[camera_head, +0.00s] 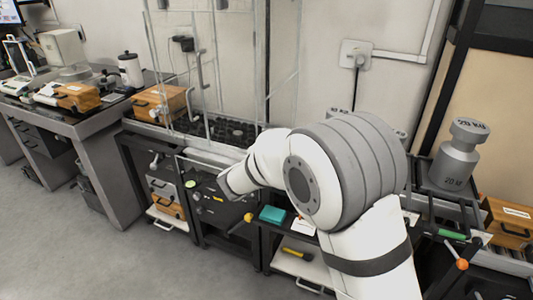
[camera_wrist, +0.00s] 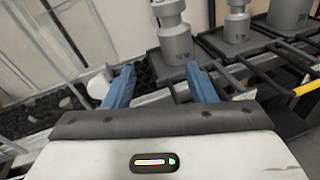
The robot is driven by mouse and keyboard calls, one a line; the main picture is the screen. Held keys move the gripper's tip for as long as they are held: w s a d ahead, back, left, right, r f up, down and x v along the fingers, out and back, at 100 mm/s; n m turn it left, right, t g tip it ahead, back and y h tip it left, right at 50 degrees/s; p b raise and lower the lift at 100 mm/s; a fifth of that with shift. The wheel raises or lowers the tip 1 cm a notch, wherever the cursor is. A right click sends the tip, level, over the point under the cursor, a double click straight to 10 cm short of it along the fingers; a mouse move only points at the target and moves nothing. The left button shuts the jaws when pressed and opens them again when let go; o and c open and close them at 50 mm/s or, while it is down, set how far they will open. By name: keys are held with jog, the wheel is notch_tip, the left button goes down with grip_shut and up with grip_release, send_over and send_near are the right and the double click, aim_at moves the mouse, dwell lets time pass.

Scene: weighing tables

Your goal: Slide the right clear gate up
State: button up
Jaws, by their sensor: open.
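The clear gates show in the head view as thin, see-through panels with pale frames and upright handles (camera_head: 199,75), standing above a weighing bench at the upper middle. I cannot tell exactly which panel is the right one or where its edges run. In the wrist view, thin pale frame bars (camera_wrist: 38,60) stand at the far left, left of my fingers. My gripper (camera_wrist: 160,86) is open, with two blue fingers apart and nothing held between them. In the head view my arm covers part of the bench, and the fingers cannot be made out.
Grey weights (camera_wrist: 176,40) stand on dark trays beyond my fingers. A large 20 KG weight (camera_head: 455,158) stands at the right in the head view. A wooden box (camera_head: 160,102) sits left of the gates. A teal block (camera_head: 272,214) lies near my arm. The grey floor at left is clear.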

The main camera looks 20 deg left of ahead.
jog(key=s+a+f+n+t+y, duration=0.1)
jog(key=a+f+n+t+y, duration=0.2)
jog(key=a, duration=0.6)
jog(key=w+n+g+b, duration=0.1)
jog(key=w, duration=0.6)
jog(key=shift+w+d, duration=0.25)
jog(key=shift+d, duration=0.15)
jog(key=shift+r, duration=0.1)
jog(key=shift+c, duration=0.3)
grip_shut()
